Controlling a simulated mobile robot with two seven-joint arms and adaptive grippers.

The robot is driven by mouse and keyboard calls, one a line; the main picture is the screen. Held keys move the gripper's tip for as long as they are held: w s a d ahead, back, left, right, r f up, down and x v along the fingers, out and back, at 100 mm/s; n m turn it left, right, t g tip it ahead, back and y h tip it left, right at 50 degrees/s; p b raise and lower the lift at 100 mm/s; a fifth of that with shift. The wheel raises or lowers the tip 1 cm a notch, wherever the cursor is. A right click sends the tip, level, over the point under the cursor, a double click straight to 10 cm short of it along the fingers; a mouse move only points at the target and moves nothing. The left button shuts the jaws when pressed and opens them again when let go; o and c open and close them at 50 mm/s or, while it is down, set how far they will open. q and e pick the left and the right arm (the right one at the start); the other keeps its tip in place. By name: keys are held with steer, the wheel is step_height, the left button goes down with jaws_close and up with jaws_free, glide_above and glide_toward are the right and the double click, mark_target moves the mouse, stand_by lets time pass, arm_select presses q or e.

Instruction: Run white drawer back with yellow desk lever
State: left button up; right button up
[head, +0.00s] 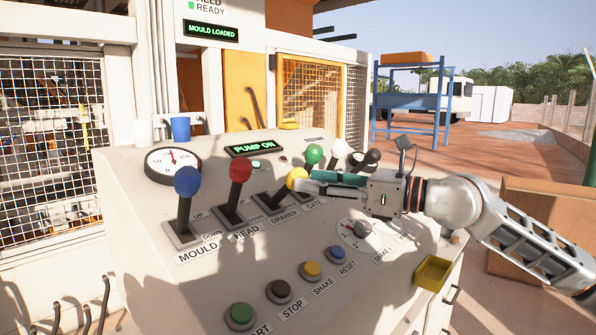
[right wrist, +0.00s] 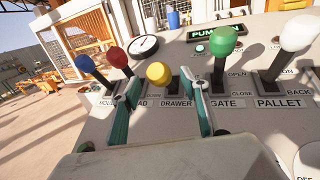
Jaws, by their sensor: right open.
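The yellow desk lever (head: 297,177) has a round yellow knob and stands in the slot labelled DRAWER on the sloping control desk (head: 180,290). It also shows in the right wrist view (right wrist: 158,73). My right gripper (head: 309,182) reaches in from the right and is open, its teal-padded fingers pointing at the yellow knob. In the right wrist view the knob appears between the two fingertips (right wrist: 160,80), with a gap on each side; how deep it sits between them I cannot tell. I cannot make out the white drawer. My left gripper is not in view.
Blue (head: 187,181) and red (head: 240,171) levers stand left of the yellow one. Green (right wrist: 224,38) and white (right wrist: 297,34) levers stand close on its right. Push buttons (head: 279,291) line the desk's front.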

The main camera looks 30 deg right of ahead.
mark_target(287, 191)
steer(key=p+x, duration=0.1)
steer(key=x, duration=0.2)
steer(key=shift+s+r, duration=0.1)
steer(key=shift+r, duration=0.1)
steer(key=shift+p+x, duration=0.5)
steer(key=shift+x, duration=0.25)
steer(key=shift+f, duration=0.2)
